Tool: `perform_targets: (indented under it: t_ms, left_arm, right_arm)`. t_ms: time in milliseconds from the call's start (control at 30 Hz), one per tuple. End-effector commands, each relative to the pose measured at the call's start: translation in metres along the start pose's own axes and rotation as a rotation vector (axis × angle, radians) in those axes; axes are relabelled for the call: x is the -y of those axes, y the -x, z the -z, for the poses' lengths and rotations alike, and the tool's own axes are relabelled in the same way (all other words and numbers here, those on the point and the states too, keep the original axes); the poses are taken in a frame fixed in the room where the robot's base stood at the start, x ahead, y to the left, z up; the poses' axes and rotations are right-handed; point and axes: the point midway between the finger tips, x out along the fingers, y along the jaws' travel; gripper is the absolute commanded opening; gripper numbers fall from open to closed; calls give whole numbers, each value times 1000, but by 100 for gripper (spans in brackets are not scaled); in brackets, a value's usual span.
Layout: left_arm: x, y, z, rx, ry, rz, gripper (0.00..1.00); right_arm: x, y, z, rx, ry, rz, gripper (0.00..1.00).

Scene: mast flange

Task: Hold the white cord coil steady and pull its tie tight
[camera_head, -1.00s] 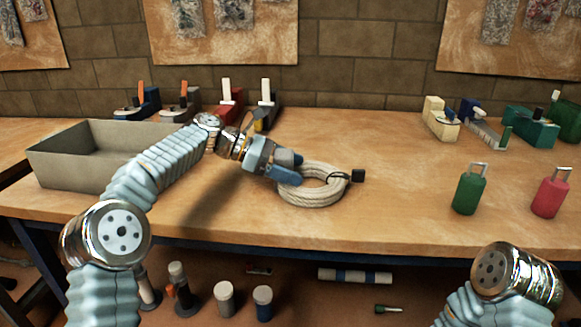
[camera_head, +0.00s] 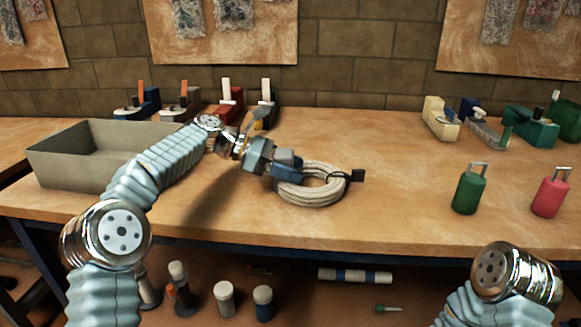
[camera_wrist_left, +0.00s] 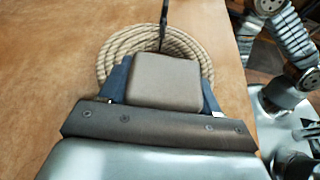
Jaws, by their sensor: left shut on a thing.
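My left gripper (camera_head: 287,171) reaches in from the left and is shut on the coil's left side. In the left wrist view the coil (camera_wrist_left: 112,57) shows beyond the gripper, with the tie (camera_wrist_left: 163,28) running up from it. The palm hides the fingertips and the gripped part there. My right gripper is not in view; only part of my right arm shows at lower right.
A grey open bin (camera_head: 75,169) stands at the bench's left. A green padlock-like object (camera_head: 469,192) and a pink one (camera_head: 550,194) stand at the right. Several tools line the back. The bench right of the coil is clear up to the green one.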

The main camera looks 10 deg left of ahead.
Motion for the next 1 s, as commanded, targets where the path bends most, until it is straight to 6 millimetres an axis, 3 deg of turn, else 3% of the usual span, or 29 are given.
perform_targets:
  t_ms: [133,167,333,667,767,1000]
  left_arm:
    - [0,0,-1,1,-1,-1,26]
    - [0,0,-1,1,-1,-1,66]
    - [0,0,-1,1,-1,-1,92]
    - [0,4,0,-1,0,0,92]
    - [-1,18,0,0,0,-3,92]
    - [-1,80,0,2,-2,-6,92]
  right_arm:
    - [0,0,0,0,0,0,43]
    - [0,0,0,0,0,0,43]
    - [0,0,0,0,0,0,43]
    - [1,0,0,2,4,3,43]
    - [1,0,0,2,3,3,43]
    - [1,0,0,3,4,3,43]
